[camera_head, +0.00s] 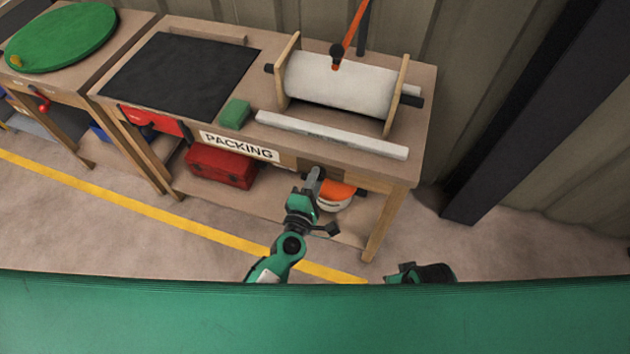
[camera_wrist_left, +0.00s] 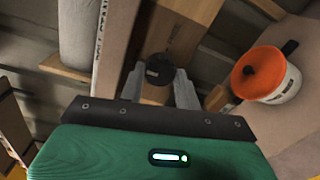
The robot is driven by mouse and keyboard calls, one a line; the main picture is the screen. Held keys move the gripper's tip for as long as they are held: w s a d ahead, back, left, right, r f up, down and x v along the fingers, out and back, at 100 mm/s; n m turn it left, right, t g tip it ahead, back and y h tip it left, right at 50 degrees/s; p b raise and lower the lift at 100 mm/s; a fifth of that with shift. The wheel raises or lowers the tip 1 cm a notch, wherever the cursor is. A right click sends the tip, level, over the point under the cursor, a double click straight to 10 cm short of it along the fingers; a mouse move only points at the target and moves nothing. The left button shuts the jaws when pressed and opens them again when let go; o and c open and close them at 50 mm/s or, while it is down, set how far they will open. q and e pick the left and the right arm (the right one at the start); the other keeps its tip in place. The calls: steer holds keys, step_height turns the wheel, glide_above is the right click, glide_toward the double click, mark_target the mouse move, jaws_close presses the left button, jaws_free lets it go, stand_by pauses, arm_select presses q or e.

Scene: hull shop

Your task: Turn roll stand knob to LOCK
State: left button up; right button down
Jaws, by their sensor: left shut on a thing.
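The roll stand (camera_head: 395,90) has wooden side plates and holds a white roll (camera_head: 338,83) on the packing bench. My left gripper (camera_head: 317,173) is at the bench's front edge, below the stand. In the left wrist view, its two grey fingers stand on either side of a dark round knob (camera_wrist_left: 160,68) and are shut on it. In the head view the knob is hidden by the fingers. The knob's pointer and any LOCK mark cannot be read. A green and dark part of my right arm shows at the bottom; its fingers are not visible.
The bench (camera_head: 420,140) carries a black mat (camera_head: 180,75), a green block (camera_head: 235,113) and a white bar (camera_head: 330,135). An orange-lidded white pot (camera_head: 333,204) is close beside my left gripper, on the lower shelf, with a red toolbox (camera_head: 220,166). A dark column (camera_head: 520,110) stands right.

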steer(key=shift+w, duration=0.1)
arm_select(q)
steer(key=o, duration=1)
arm_select(e)
steer(key=shift+w, duration=0.15)
arm_select(q)
steer(key=v, duration=1.3)
steer(key=shift+s+a+b, duration=0.15)
steer(key=shift+s+b, duration=0.15)
steer(key=shift+s, duration=0.1)
arm_select(e)
steer(key=shift+r, duration=0.7)
steer(key=shift+f, duration=0.15)
